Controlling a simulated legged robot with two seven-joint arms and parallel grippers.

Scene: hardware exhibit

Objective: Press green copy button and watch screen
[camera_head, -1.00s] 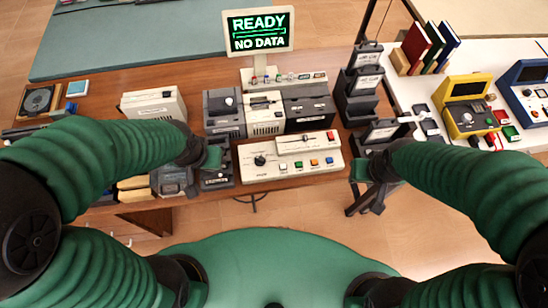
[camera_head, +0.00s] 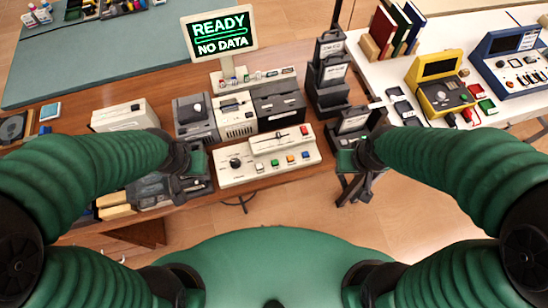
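The cream control panel (camera_head: 268,160) sits at the front edge of the wooden desk. My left gripper (camera_head: 202,163) hovers just left of the panel, over dark equipment. My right gripper (camera_head: 346,161) is just right of the panel. Neither touches the buttons. Their finger openings are unclear.
Grey and cream drive units (camera_head: 237,117) stand behind the panel. A tall black stack of devices (camera_head: 328,75) stands to the right. A white table (camera_head: 395,72) holds books, a yellow device (camera_head: 440,88) and a blue device (camera_head: 505,60). Space above the panel is open.

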